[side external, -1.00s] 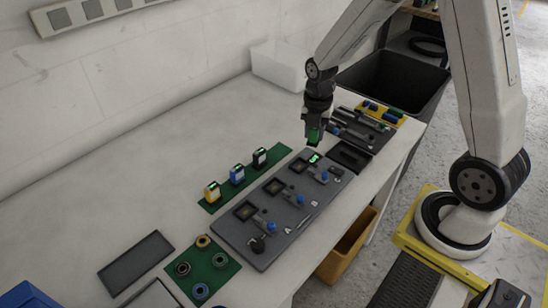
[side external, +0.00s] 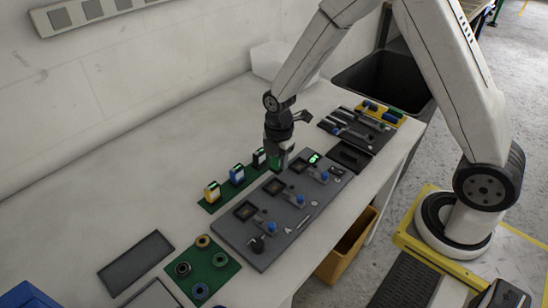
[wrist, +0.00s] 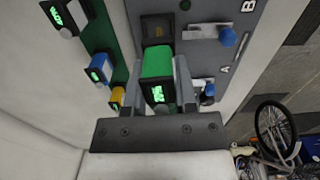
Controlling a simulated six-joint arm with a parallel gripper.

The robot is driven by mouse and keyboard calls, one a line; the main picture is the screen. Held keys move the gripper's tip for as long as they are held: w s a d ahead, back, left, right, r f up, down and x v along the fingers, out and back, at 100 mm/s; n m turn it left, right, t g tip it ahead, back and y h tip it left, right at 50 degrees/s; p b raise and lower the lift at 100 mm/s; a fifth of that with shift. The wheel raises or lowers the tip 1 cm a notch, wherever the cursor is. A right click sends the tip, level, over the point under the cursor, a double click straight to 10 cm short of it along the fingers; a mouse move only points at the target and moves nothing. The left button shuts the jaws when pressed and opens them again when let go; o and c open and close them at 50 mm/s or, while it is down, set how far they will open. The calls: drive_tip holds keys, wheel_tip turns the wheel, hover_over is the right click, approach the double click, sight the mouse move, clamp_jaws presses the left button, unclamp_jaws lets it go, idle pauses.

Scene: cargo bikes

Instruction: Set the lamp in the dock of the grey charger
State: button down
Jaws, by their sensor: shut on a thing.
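My gripper (side external: 276,163) is shut on a green lamp (wrist: 157,72) with a black end and a lit green display, seen clearly in the wrist view. The board carries square dark docks, such as a near one (side external: 244,210), a middle one (side external: 273,187) and a far one (side external: 299,166). In the wrist view a square dock (wrist: 158,27) lies just beyond the held lamp. I cannot tell whether the lamp touches the board.
Blue-knobbed levers (side external: 271,227) stand beside the docks. A green mat with rings (side external: 219,260) lies at front left.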

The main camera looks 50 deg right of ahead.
sight(274, 171)
drive_tip(key=shift+w+a+f+m, duration=0.1)
drive_tip(key=shift+a+f+m, duration=0.25)
drive_tip(key=shift+a, duration=0.35)
drive_tip(key=shift+f, duration=0.15)
drive_tip(key=shift+f, duration=1.9)
drive_tip(key=shift+f, duration=0.9)
drive_tip(key=shift+c, duration=1.6)
unclamp_jaws()
drive_tip(key=shift+r, duration=3.9)
